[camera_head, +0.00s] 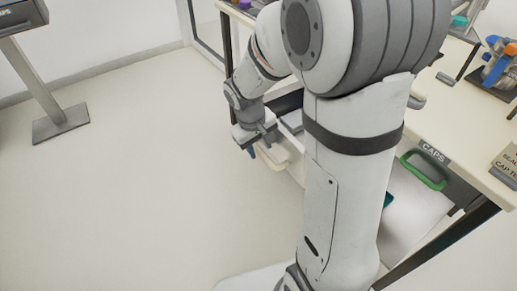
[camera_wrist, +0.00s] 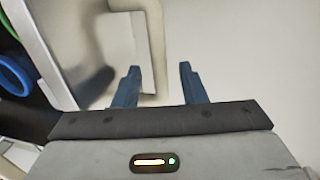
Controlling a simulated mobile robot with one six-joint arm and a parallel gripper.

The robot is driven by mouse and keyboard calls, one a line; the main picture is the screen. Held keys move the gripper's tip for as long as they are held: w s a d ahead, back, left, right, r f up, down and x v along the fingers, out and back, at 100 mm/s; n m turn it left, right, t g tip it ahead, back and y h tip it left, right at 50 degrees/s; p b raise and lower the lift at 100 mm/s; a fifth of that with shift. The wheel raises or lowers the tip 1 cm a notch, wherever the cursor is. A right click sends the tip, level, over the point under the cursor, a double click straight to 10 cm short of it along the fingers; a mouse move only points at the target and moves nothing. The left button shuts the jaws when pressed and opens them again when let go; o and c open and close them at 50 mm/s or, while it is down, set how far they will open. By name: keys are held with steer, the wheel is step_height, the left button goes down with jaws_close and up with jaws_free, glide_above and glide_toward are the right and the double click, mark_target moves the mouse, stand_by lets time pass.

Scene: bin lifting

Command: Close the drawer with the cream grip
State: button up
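The cream grip (camera_head: 274,156) shows at my gripper in the head view, left of the workbench. It is a bent bar on a pale drawer front (camera_wrist: 88,45), and the bar (camera_wrist: 156,50) shows large in the wrist view. The drawer stands out from the bench, and its dark inside shows at the left of the wrist view. My gripper (camera_head: 257,150) is open, also in the wrist view (camera_wrist: 158,86). Its two blue fingers appear on either side of the bar's lower end, with a gap at the right finger. Contact cannot be told. My arm hides most of the drawer in the head view.
A blue ring (camera_wrist: 14,74) lies in the drawer's dark inside. A green grip (camera_head: 424,171) is under the CAPS label on the bench (camera_head: 452,108). A stand with a metal foot (camera_head: 61,123) is far left. The floor left of my gripper is clear.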

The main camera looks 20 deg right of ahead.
steer(key=shift+d+f, duration=0.1)
steer(key=shift+f, duration=0.3)
steer(key=shift+c, duration=0.4)
jaws_close()
